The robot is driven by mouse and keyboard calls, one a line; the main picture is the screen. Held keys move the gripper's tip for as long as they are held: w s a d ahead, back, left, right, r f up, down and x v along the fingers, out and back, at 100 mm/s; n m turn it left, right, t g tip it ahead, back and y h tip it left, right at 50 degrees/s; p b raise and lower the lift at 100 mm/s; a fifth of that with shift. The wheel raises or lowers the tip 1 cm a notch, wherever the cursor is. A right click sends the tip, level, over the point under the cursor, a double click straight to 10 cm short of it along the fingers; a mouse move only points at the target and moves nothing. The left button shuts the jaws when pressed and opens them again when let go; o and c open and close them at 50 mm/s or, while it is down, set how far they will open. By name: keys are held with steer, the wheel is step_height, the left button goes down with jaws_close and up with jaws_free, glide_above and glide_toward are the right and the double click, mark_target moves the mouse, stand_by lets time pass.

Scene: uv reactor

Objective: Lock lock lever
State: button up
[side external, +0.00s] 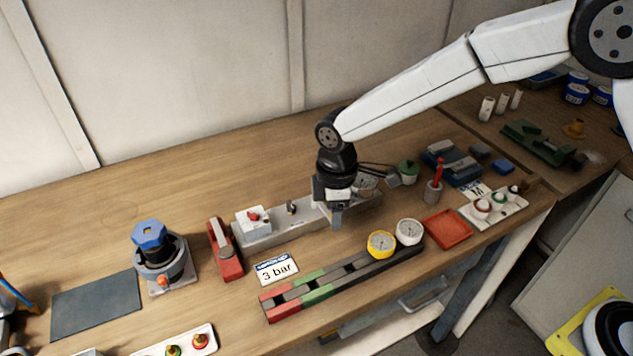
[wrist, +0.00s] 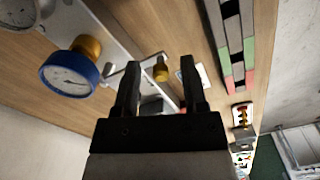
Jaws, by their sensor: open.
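No part is labelled as the lock lever, and I cannot tell for certain which one it is. In the side external view, a long grey fixture (side external: 265,237) lies on the bench with a small dark upright part (side external: 291,207) on it. My gripper (side external: 335,222) points down over the fixture's right part, hiding some of it. In the wrist view, my gripper (wrist: 160,66) is open and empty.
A red block with a pale lever (side external: 225,245) sits left of the fixture, near a blue-topped device (side external: 150,235). A red-green-black rack (side external: 330,288) with yellow (side external: 381,244) and white (side external: 409,231) gauges lies in front. A "3 bar" card (side external: 276,268) and red tray (side external: 447,229) are nearby.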

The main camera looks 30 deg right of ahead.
steer(key=shift+r, duration=3.75)
steer(key=shift+d, duration=0.15)
steer(key=s+d+f+m+t, duration=0.1)
steer(key=s+d+f+m, duration=0.1)
steer(key=s+d+m, duration=0.4)
steer(key=s+d+f+m+t, duration=0.1)
steer(key=s+d+m, duration=0.6)
steer(key=d, duration=0.8)
steer(key=shift+s+d+f+m+t, duration=0.35)
steer(key=shift+s+f, duration=0.2)
steer(key=shift+s, duration=0.65)
